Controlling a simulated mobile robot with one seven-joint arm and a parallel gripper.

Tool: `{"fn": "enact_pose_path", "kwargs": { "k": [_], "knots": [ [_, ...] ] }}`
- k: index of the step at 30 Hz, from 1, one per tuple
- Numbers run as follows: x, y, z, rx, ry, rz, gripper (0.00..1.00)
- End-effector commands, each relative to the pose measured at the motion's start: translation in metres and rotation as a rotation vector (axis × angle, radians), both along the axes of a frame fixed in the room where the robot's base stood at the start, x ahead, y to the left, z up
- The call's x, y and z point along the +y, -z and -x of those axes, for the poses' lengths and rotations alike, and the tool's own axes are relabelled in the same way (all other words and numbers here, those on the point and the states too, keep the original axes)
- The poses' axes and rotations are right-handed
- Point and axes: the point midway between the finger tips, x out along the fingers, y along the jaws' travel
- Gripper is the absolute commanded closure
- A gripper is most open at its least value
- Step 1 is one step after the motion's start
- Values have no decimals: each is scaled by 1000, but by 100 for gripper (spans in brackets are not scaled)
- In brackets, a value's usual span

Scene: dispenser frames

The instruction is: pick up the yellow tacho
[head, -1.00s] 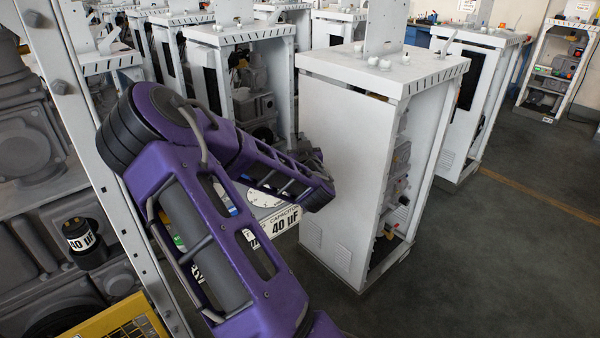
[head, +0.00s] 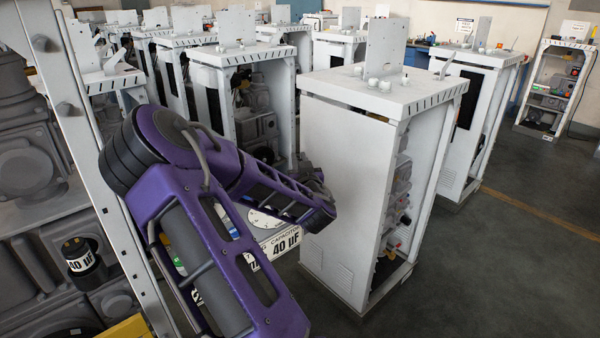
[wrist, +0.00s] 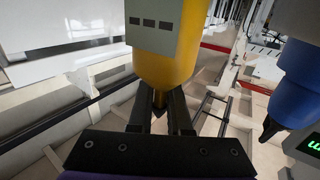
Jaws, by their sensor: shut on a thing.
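In the wrist view the yellow tacho (wrist: 170,60) is upright, with a grey panel of dark slots on its side and a tapered dark tip at its bottom. My gripper (wrist: 160,108) is shut on this lower tip, one finger on each side. The tacho's top runs out of the picture. A similar blue tool (wrist: 300,85) with a dark pointed tip and a green display stands to the right, apart from my gripper. In the head view my arm hides the gripper and the yellow tacho.
The wrist view shows a pale compartmented surface (wrist: 95,80) below. In the head view a white cabinet (head: 345,190) stands just right of my arm. A white panel labelled 40 µF (head: 278,250) is behind my arm. A metal post (head: 75,120) stands at left.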

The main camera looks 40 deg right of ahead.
Motion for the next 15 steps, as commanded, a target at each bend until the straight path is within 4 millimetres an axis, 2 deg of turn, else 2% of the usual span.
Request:
{"fn": "enact_pose_path", "kwargs": {
  "k": [8, 15],
  "knots": [
    [0, -26, 0, -6, 0, 0, 100],
    [0, -62, 0, -7, -1, -1, 100]
  ]
}}
